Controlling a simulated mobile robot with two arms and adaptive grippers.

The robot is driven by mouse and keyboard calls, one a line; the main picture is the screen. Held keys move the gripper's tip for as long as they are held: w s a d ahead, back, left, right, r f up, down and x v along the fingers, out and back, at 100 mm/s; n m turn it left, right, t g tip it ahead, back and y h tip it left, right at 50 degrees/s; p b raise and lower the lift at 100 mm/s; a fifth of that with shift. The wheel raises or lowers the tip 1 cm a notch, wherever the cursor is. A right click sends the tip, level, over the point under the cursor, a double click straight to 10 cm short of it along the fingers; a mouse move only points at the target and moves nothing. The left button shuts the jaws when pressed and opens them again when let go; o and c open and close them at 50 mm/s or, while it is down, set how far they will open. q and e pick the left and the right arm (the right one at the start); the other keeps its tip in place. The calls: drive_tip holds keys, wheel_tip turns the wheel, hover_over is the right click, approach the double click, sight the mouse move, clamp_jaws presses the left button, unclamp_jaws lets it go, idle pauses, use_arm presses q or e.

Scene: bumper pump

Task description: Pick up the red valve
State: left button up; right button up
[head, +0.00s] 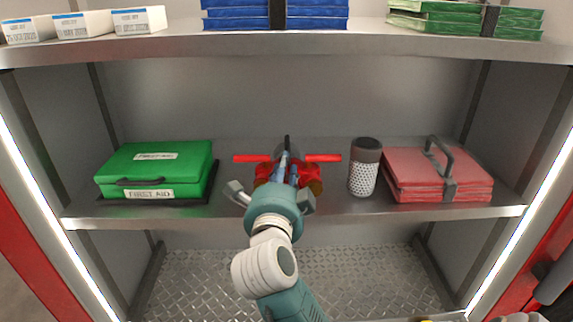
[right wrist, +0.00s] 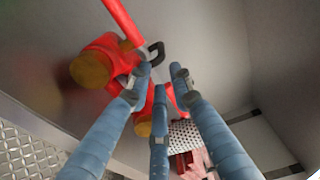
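The red valve (head: 322,158) sits on the middle shelf, between the green first aid case and the grey cup. It has a long red crossbar, a red body and brown-yellow round ends. In the head view my right gripper (head: 286,165) is in front of it and hides much of its middle. In the right wrist view the valve (right wrist: 112,68) is just beyond the fingertips. My right gripper (right wrist: 160,76) has its blue fingers apart, with the left fingertip overlapping the valve's body; I cannot tell if they touch. My left gripper is not in view.
A green first aid case (head: 188,160) is left of the valve. A grey perforated cup with a dark lid (head: 363,178) and a red case with a dark handle (head: 415,172) are to its right. The upper shelf (head: 180,44) passes above, carrying boxes and packs.

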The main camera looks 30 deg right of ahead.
sight(288, 146)
drive_tip(key=x, duration=0.3)
drive_tip(key=shift+r+p, duration=0.15)
drive_tip(key=shift+p, duration=0.15)
drive_tip(key=p+x, duration=0.1)
drive_tip(key=x, duration=0.1)
drive_tip(key=p+x, duration=0.1)
drive_tip(key=x, duration=0.1)
drive_tip(key=shift+w+r, duration=0.2)
drive_tip(key=shift+w+d+f, duration=0.15)
drive_tip(key=shift+w+d, duration=0.3)
clamp_jaws()
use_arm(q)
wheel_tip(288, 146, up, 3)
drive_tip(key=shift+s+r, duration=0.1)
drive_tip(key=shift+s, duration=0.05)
use_arm(e)
drive_tip(key=shift+r, duration=0.45)
drive_tip(key=shift+w+f, duration=0.1)
